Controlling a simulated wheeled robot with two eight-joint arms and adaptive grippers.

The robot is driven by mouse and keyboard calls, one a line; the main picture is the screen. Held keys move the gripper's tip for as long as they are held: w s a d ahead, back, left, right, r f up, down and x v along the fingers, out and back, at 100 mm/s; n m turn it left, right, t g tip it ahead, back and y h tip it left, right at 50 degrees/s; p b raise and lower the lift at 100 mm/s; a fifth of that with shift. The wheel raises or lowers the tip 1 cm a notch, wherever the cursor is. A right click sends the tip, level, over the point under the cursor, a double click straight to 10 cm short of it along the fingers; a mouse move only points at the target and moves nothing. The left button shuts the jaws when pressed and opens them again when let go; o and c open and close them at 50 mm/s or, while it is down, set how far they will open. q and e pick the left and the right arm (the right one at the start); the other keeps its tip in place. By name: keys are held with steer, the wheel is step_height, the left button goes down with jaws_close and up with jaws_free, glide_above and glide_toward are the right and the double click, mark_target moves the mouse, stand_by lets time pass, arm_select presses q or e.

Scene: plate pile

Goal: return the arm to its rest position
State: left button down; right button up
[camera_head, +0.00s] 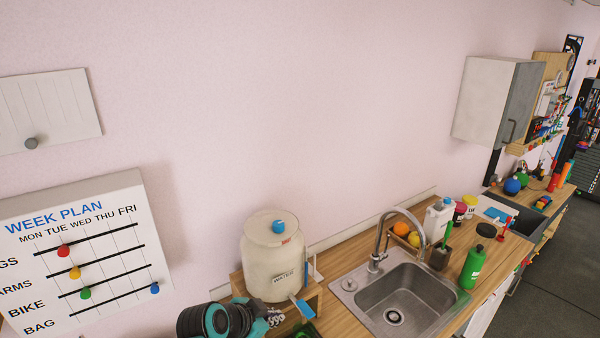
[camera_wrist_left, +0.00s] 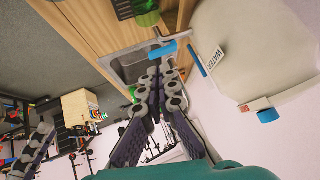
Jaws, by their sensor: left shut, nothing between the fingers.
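My left gripper (camera_head: 274,318) is at the bottom of the head view, a dark and teal wrist with grey fingers just in front of the water jar's wooden stand. In the left wrist view, the left gripper's fingers (camera_wrist_left: 162,78) are together with nothing between them. Their tips appear near the blue tap lever (camera_wrist_left: 163,50) of the water jar (camera_wrist_left: 255,45); whether they touch it I cannot tell. A similar dark jointed finger (camera_wrist_left: 38,148) shows at the left edge of the wrist view, perhaps my right gripper; its jaw state is hidden. The head view does not show my right arm.
The cream water jar (camera_head: 272,262) stands on a wooden stand (camera_head: 317,295) right beside my left gripper. A sink (camera_head: 395,295) with a curved faucet (camera_head: 388,228) lies to the right. A green bottle (camera_head: 472,267) stands beyond it. A week plan board (camera_head: 85,245) hangs at left.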

arm_select(q)
steer(key=s+a+f+n+y+b, duration=0.2)
steer(key=s+a+f+n+b, duration=0.3)
steer(key=f, duration=0.4)
steer(key=s+a+f+n+y+b, duration=0.3)
steer(key=s+a+f+n+b, duration=0.2)
steer(key=s+f+b, duration=0.3)
steer(key=shift+s+a+f+n+g+b, duration=0.3)
steer(key=shift+a+f, duration=0.05)
steer(key=shift+a, duration=0.4)
arm_select(e)
step_height(320, 180, down, 16)
steer(key=shift+s+r, duration=0.15)
steer(key=shift+r, duration=0.1)
